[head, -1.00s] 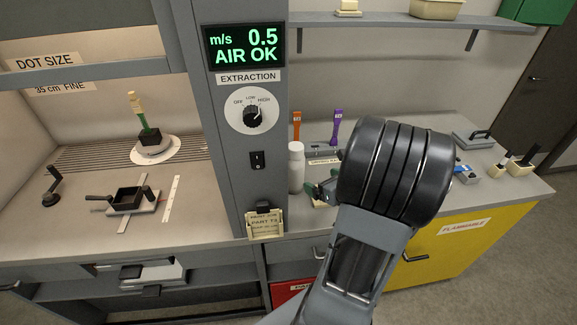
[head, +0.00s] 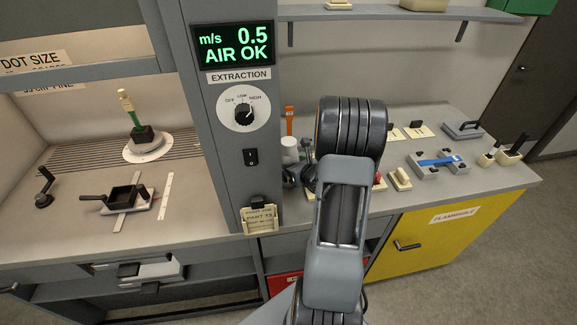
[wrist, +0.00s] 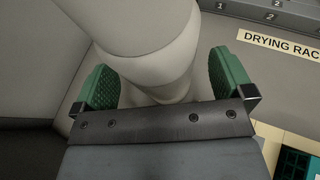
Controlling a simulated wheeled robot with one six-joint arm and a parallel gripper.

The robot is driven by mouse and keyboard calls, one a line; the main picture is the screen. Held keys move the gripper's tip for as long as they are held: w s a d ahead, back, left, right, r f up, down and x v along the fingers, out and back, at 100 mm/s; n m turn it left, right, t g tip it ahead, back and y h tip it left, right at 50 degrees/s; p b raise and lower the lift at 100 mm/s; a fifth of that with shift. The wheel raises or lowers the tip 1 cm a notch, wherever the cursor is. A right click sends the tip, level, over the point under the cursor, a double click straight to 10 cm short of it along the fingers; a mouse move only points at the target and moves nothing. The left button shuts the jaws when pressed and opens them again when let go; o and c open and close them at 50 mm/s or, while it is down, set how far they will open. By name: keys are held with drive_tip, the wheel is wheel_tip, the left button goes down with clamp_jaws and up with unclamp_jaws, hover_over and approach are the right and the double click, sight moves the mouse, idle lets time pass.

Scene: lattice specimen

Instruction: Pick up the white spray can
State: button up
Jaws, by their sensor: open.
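The white spray can (head: 290,150) stands on the bench just right of the grey extraction column. My arm partly hides it in the head view, so only its upper part shows clearly. In the wrist view the can (wrist: 150,55) is large and lies between the two green jaw pads of my gripper (wrist: 166,82). The jaws are open, one on each side of it, with a small gap visible at the right pad. In the head view my gripper is mostly hidden behind my wrist.
The grey extraction column (head: 225,170) rises close on the left of the can. An orange-handled tool (head: 289,120) stands behind it. A drying rack label (wrist: 280,45) shows at right in the wrist view. A blue-topped fixture (head: 438,162) sits farther right on the bench.

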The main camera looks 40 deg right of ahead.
drive_tip(key=shift+w+f, duration=0.25)
drive_tip(key=shift+w, duration=0.35)
drive_tip(key=c, duration=1.2)
